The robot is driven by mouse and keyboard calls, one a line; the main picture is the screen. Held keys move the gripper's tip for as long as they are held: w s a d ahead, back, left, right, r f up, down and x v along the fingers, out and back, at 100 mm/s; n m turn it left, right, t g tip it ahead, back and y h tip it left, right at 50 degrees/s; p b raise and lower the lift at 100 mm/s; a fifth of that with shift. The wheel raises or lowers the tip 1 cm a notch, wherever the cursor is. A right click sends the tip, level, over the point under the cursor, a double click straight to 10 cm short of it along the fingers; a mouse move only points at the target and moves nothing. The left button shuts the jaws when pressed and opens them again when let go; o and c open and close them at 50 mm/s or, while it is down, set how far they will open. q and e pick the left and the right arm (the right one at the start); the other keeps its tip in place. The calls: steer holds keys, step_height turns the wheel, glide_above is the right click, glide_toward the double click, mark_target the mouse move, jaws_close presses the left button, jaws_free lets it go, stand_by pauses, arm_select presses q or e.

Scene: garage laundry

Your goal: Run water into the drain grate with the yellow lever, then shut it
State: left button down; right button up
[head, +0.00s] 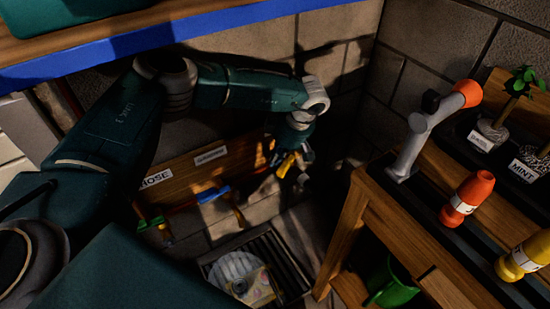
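The yellow lever (285,166) is at the right end of a wooden board (184,178) low on the block wall. My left gripper (296,160) is right at the yellow lever, pointing down and partly overlapping it. It is small and shadowed, so I cannot tell whether its fingers are open or closed, or touching the lever. The drain grate (284,262), dark with slats, is in the floor below. I can make out no water on it. My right gripper is not in view.
A blue lever (213,193) and a green lever (150,223) sit left of the yellow one. A white ribbed object (234,266) and a patterned block (252,287) lie on the grate. A wooden bench (419,260) stands right, with a green bucket (391,286) below.

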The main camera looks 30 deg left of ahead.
arm_select(q)
steer(key=shift+d, duration=0.15)
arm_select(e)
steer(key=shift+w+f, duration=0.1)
arm_select(q)
steer(key=shift+d+n, duration=0.1)
steer(key=shift+n, duration=0.3)
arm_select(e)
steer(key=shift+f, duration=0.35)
